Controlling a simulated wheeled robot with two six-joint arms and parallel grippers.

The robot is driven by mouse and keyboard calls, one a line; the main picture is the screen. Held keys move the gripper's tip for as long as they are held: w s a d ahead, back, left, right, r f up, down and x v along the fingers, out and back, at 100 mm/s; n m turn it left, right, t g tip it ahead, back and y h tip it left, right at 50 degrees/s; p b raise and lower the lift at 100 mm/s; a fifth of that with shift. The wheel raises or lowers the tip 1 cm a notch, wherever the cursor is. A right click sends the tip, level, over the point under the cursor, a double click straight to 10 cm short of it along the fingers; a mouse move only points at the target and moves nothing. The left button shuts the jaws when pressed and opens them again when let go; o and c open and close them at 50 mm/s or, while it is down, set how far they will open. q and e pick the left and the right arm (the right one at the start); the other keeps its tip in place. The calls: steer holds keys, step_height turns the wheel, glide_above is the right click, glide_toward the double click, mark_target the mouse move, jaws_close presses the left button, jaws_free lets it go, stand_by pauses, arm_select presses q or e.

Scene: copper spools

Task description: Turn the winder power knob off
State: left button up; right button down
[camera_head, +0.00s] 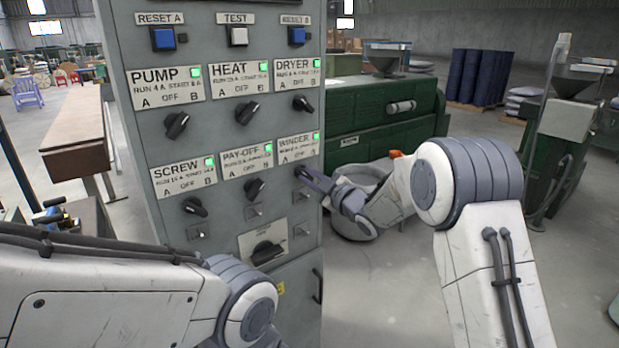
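The grey control cabinet (150,60) stands upright in the head view with rows of black knobs. The winder label (297,147) is at the right end of the lower labelled row, with a green light lit beside it. The winder knob (300,170) is just below this label and is partly hidden by my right gripper. My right gripper (311,180) reaches in from the right, with its fingertips at the knob. I cannot tell whether they touch or grip it, or which way the knob points. My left arm shows at the lower left, but its gripper is not in view.
Pump (177,124), heat (247,112), dryer (303,103), screw (195,207) and pay-off (255,189) knobs are close by. A larger black knob (268,251) sits below.

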stand_by(0.4)
steer(key=m, duration=0.3)
steer(key=shift+m, duration=0.4)
steer(key=m+p, duration=0.1)
steer(key=m, duration=0.3)
steer(key=shift+d+m, duration=0.1)
steer(key=shift+m, duration=0.3)
steer(key=c, duration=0.8)
jaws_free()
